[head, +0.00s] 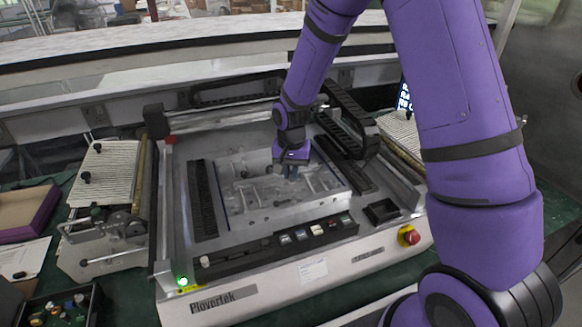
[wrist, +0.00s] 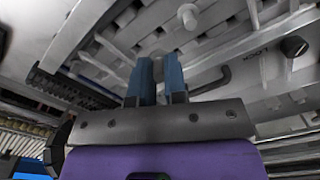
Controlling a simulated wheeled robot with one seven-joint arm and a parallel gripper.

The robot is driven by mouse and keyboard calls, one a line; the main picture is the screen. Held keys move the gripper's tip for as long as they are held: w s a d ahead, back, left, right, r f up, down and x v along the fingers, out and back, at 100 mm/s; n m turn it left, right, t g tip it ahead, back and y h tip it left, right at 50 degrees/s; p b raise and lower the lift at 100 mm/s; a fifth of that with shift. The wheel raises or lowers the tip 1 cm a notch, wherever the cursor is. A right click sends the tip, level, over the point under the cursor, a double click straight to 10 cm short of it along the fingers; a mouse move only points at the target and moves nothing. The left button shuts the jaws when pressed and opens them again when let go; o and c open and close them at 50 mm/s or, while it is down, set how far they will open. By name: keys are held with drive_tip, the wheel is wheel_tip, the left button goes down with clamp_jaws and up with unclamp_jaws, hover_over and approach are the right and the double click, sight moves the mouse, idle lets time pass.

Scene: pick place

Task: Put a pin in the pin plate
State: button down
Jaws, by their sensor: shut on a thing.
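The pin plate (head: 240,205) is a grey metal plate with several small fittings, set in the middle of the machine in the head view. My gripper (head: 290,172) is over the right-centre part of this plate, pointing down. In the wrist view its two blue fingers (wrist: 158,80) stand close together with a narrow gap. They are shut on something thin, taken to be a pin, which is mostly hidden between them. A grey peg (wrist: 187,15) shows just beyond the fingertips. I cannot tell whether the held pin touches the plate.
A black strip with small blocks (head: 310,238) runs along the plate's front. A black square tray (head: 382,211) and a red stop button (head: 409,235) are at the right. Black rails (head: 202,198) flank the plate. A box of small parts (head: 60,308) is at lower left.

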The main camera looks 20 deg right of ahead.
drive_tip(key=shift+f, duration=2.05)
drive_tip(key=shift+f, duration=0.15)
drive_tip(key=c, duration=1.1)
unclamp_jaws()
drive_tip(key=c, duration=0.3)
drive_tip(key=shift+c, duration=0.2)
drive_tip(key=shift+r, duration=3.5)
